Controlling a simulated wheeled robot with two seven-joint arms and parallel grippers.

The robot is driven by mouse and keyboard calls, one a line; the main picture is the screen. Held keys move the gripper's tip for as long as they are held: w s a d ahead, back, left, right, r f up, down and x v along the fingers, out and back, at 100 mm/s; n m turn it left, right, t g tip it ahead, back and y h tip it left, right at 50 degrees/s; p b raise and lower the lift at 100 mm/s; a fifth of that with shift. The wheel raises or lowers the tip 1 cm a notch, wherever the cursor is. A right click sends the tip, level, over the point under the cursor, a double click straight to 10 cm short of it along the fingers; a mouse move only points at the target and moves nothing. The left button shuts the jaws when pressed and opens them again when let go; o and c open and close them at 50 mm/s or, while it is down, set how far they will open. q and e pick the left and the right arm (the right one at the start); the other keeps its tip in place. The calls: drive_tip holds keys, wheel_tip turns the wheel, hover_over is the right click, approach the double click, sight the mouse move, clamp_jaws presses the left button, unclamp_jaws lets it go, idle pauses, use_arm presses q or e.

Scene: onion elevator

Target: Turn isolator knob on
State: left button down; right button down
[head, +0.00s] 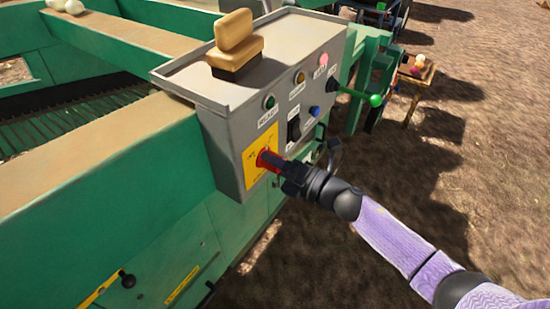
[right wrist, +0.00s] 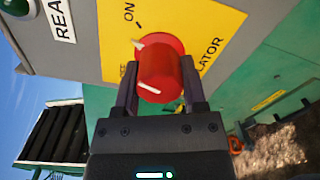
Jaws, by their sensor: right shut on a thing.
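The red isolator knob (right wrist: 160,75) sits on a yellow plate (right wrist: 212,30) marked ON and ISOLATOR in the right wrist view. A white pointer line shows on the knob's base, up and left, pointing between the ON mark and another label at the left. In the head view the knob (head: 264,159) is at the lower left of the grey control box (head: 225,135), mostly hidden by my gripper. My right gripper (right wrist: 160,95) is shut on the knob, one finger on each side. My left gripper is not in view.
The box front also carries a green button (head: 269,102), a black switch (head: 293,128), a blue knob (head: 314,111) and a green-tipped lever (head: 374,100). Green machine frame (head: 110,160) extends left; open dirt ground lies right.

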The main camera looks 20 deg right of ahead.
drive_tip(key=shift+r+m+p, duration=0.1)
drive_tip(key=shift+m+p, duration=0.2)
drive_tip(key=shift+m, duration=0.5)
drive_tip(key=shift+m+p, duration=0.4)
drive_tip(key=shift+m, duration=0.6)
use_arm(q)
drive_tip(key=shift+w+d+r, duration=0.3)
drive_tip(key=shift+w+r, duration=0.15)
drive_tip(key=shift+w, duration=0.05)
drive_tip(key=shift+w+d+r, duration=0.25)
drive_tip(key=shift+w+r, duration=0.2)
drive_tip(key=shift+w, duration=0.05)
use_arm(e)
drive_tip(key=shift+m, duration=0.5)
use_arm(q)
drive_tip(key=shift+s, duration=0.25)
use_arm(e)
drive_tip(key=shift+c, duration=0.8)
unclamp_jaws()
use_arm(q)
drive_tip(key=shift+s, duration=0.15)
